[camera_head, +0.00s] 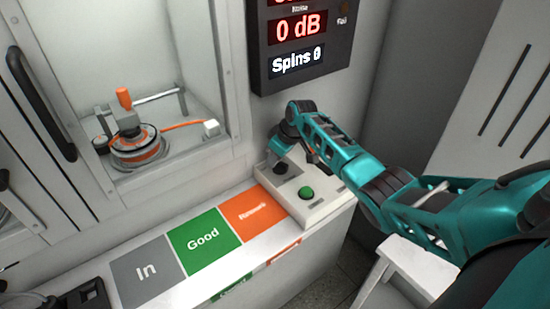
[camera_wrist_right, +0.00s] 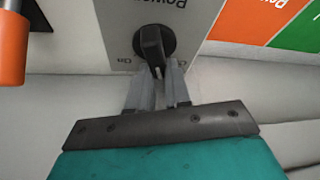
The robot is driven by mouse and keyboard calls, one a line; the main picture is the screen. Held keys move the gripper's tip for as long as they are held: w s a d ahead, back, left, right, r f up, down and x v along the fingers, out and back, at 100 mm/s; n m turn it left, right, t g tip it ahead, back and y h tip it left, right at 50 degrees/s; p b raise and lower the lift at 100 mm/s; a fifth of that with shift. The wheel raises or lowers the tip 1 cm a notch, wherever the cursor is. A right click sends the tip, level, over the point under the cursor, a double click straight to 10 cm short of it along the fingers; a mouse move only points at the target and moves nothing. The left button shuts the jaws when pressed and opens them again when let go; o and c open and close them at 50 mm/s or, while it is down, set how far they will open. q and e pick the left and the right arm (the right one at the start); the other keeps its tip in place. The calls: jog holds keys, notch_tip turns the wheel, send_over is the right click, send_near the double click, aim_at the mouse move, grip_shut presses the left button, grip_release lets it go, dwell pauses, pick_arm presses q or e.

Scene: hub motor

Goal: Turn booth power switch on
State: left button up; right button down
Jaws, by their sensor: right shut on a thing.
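The booth power switch is a black rotary knob on a light grey control box (camera_head: 325,207). In the right wrist view the knob (camera_wrist_right: 153,45) stands on a panel marked "Power", with "On" lettered at its lower left. My right gripper (camera_wrist_right: 158,82) is shut on the knob's pointed lower end, with one finger on each side. In the head view the right gripper (camera_head: 282,158) is at the back left of the box and partly covers the dark knob (camera_head: 281,168). A green button (camera_head: 306,193) sits on the same box. My left gripper is not in view.
A display (camera_head: 300,45) above the box reads 0 dB and Spins 0. Grey "In", green "Good" (camera_head: 203,235) and orange "Rework" (camera_head: 262,212) areas lie left of the box. A booth window shows a hub motor (camera_head: 137,148) inside. A white stool (camera_head: 410,268) stands below my right arm.

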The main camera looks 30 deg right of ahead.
jog(key=m+h, duration=0.1)
jog(key=m, duration=0.3)
jog(key=m+h, duration=0.1)
jog(key=m, duration=0.1)
jog(key=shift+w+d+r+t+h, duration=0.1)
jog(key=shift+d+t+h, duration=0.2)
jog(key=shift+d, duration=0.1)
jog(key=m, duration=0.2)
jog(key=m+h, duration=0.1)
jog(key=m, duration=0.1)
jog(key=d+m+g+h, duration=0.1)
jog(key=m, duration=0.1)
jog(key=shift+m, duration=0.3)
jog(key=c, duration=1.1)
grip_release()
jog(key=shift+s, duration=0.25)
jog(key=shift+o, duration=0.2)
jog(key=shift+a, duration=0.1)
jog(key=v, duration=1.2)
jog(key=shift+a+r, duration=0.15)
jog(key=shift+r, duration=0.2)
